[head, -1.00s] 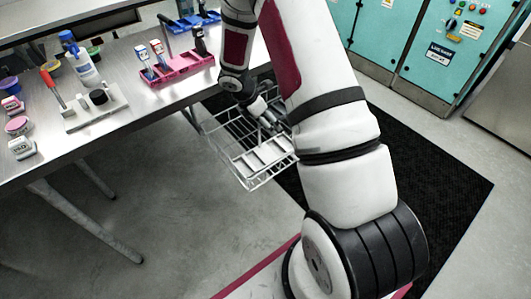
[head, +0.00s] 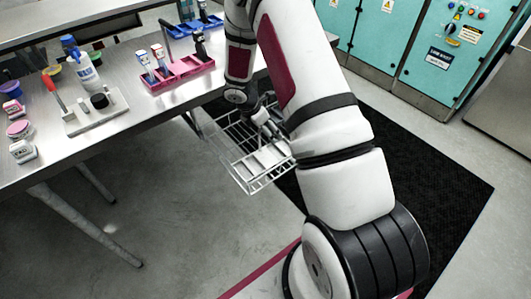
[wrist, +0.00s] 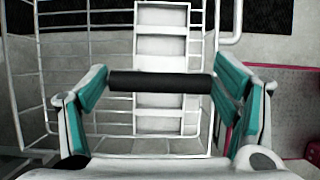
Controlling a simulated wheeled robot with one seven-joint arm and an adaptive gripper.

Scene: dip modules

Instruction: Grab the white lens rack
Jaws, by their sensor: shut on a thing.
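The white lens rack (head: 240,178) is a white wire basket with a pale slotted panel inside. It hangs in the air off the bench's right edge, above the floor, and looks tilted in the head view. My gripper (head: 264,122) is at the rack's upper right side. In the wrist view, my gripper (wrist: 160,83) has its teal-padded fingers shut on a black bar that spans between them, in front of the rack's slotted panel (wrist: 160,54). The wire sides (wrist: 30,88) show around it. My arm hides part of the rack's right side in the head view.
The metal bench (head: 135,95) stands at left with a pink tray (head: 180,73), a bottle (head: 86,70) and a plate with a black cap (head: 98,103). Teal cabinets (head: 440,50) stand at the back right. A black mat (head: 430,170) lies on the floor behind my arm.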

